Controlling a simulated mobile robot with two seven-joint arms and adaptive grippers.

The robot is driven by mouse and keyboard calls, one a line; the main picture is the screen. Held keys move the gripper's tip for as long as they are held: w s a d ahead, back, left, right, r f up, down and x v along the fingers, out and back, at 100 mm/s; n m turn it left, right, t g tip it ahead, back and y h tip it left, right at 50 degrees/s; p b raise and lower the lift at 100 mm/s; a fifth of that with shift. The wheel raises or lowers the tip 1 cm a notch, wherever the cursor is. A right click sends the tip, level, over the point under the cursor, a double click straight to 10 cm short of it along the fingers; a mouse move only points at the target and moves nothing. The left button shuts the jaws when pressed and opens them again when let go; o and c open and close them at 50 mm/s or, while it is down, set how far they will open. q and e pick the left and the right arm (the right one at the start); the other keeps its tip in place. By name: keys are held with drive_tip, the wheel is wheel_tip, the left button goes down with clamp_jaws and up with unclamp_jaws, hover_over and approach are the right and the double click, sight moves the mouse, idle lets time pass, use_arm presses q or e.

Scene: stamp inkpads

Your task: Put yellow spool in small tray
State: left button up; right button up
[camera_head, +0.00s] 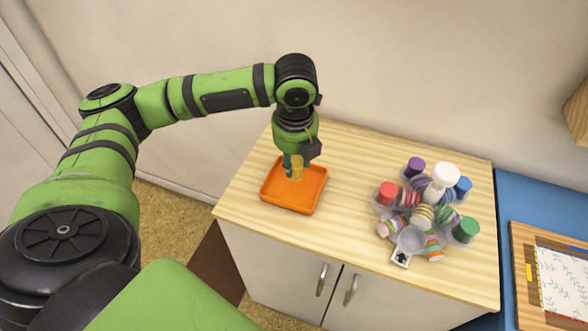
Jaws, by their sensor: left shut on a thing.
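The small tray (306,202) is orange and square and sits on the left part of the wooden cabinet top. My left gripper (293,172) points down over the tray, near its back half. It is shut on the yellow spool (297,173), of which only a small yellow-orange part shows between the fingers. The spool is over or inside the tray; I cannot tell whether it touches the tray floor. My right gripper is not in view.
A clear carousel holder (410,238) with a white knob (445,177) and several striped rolls and coloured caps stands on the right of the cabinet top (345,160). The middle of the top is clear. A blue surface (520,204) with a framed board lies further right.

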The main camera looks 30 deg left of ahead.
sight(294, 165)
use_arm(q)
drive_tip(key=shift+f, duration=2.1)
drive_tip(key=o, duration=0.9)
drive_tip(key=shift+o, duration=0.2)
wheel_tip(294, 165, up, 12)
drive_tip(key=s, duration=0.1)
drive_tip(key=shift+s+d, duration=0.2)
drive_tip(key=shift+d, duration=0.25)
